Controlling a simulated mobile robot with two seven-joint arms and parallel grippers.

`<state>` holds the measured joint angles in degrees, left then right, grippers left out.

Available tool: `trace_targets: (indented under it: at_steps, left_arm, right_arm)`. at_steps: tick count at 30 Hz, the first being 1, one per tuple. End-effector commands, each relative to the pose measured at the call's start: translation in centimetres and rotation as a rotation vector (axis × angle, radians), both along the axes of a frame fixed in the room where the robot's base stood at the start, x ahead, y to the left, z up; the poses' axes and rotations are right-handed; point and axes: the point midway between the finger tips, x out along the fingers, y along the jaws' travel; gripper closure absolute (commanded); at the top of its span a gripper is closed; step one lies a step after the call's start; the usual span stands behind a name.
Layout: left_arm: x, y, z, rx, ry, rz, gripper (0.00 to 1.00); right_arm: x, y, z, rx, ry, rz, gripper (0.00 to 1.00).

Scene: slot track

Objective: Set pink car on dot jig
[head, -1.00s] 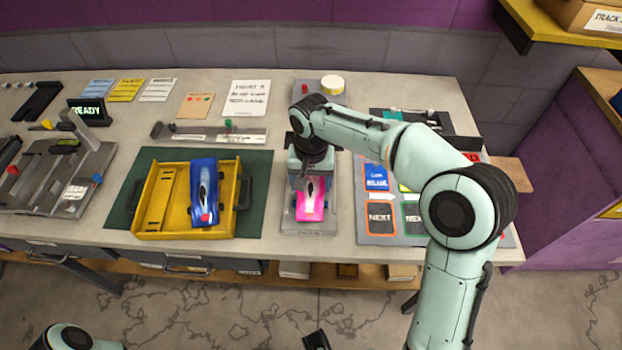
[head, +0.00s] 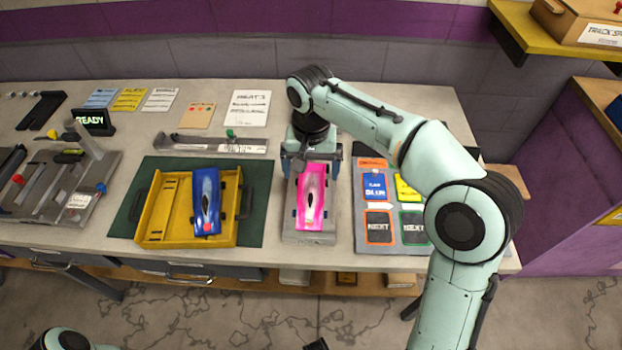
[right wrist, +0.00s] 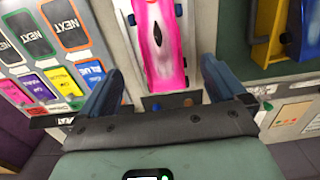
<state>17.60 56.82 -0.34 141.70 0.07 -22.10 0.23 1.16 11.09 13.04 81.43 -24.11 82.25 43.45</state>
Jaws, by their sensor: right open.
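The pink car (head: 311,203) rests on the grey dot jig (head: 308,238), lengthwise along it; the car also shows in the right wrist view (right wrist: 165,45). My right gripper (head: 311,170) is open at the far end of the car. In the right wrist view its two fingers (right wrist: 160,82) stand wide apart, one on each side of the car's end, and do not touch it. The exact seating of the car on the jig is partly hidden. My left gripper is not in view; only a piece of that arm shows at the bottom left.
A yellow tray (head: 157,235) with a blue car (head: 206,203) sits on a green mat (head: 258,175) left of the jig. A grey board (head: 372,248) with coloured cards lies to the right. A grey track fixture (head: 45,195) stands at the far left.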

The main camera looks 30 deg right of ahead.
Motion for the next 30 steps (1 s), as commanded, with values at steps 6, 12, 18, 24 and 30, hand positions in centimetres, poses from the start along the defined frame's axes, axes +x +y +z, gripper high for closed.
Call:
trace_targets:
  at_steps: [6, 12, 18, 24, 30]
  left_arm:
    - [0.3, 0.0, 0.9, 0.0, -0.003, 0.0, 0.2]
    - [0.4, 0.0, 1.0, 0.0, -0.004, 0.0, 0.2]
    - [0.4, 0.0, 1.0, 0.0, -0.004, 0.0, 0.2]
    - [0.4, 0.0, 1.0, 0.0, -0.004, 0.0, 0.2]
    - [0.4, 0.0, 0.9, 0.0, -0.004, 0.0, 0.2]
  right_arm:
    - [0.1, 0.0, 3.2, 0.001, -0.003, 0.001, 0.02]
    - [0.0, 0.0, 3.8, 0.0, 0.0, 0.001, 0.02]
    - [0.0, 0.0, 3.8, 0.0, 0.0, 0.001, 0.02]
    - [0.0, 0.0, 3.8, 0.0, 0.0, 0.001, 0.02]
    - [0.0, 0.0, 3.8, 0.0, 0.0, 0.001, 0.02]
